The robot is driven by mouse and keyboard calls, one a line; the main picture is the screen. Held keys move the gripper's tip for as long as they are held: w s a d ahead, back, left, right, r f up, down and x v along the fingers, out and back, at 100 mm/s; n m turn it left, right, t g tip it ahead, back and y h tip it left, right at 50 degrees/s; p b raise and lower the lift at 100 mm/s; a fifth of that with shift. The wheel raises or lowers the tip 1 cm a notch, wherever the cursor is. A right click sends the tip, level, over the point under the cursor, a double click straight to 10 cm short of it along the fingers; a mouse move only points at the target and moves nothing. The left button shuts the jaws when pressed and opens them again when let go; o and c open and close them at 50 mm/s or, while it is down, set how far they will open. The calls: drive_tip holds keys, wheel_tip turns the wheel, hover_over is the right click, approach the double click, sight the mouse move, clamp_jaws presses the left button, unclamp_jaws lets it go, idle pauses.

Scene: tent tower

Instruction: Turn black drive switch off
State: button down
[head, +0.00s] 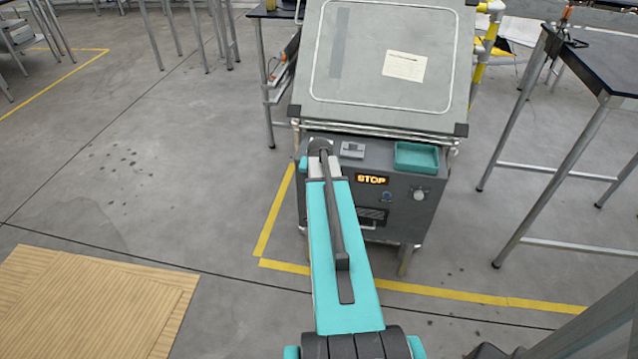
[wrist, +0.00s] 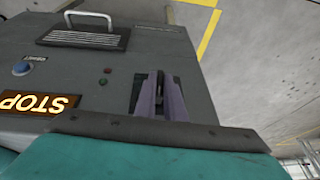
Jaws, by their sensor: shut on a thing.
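The grey machine's front panel (head: 345,186) has a lit orange STOP display (head: 372,179). In the wrist view the panel appears upside down, with the STOP display (wrist: 40,103) at the left. My gripper (wrist: 160,92) is at the panel beside two small indicator lights, one red and one green. Its two greyish-purple fingers are shut on a narrow dark piece between them, apparently the black drive switch (wrist: 160,84). The fingers hide most of the switch, so its position cannot be told. In the head view my arm covers that part of the panel.
A blue button (wrist: 22,68) and a handle (wrist: 80,20) are on the panel. A teal tray (head: 417,158) and a small grey box (head: 352,150) are on the machine's ledge. A dark-topped table (head: 598,58) stands at right. Open floor lies left.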

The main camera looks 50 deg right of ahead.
drive_tip(key=g+h+b, duration=0.1)
drive_tip(key=g, duration=0.1)
drive_tip(key=n+g+h, duration=0.1)
drive_tip(key=g+h, duration=0.1)
drive_tip(key=g, duration=0.1)
drive_tip(key=w+n+g+h+b, duration=0.1)
drive_tip(key=g+h, duration=0.1)
drive_tip(key=shift+a+f+g+b, duration=0.15)
drive_tip(key=shift+f+g+b, duration=0.1)
drive_tip(key=shift+g+b, duration=0.05)
idle(0.3)
drive_tip(key=shift+s, duration=0.1)
idle(0.3)
drive_tip(key=c, duration=1.8)
unclamp_jaws()
drive_tip(key=shift+c, duration=0.2)
drive_tip(key=shift+a, duration=0.1)
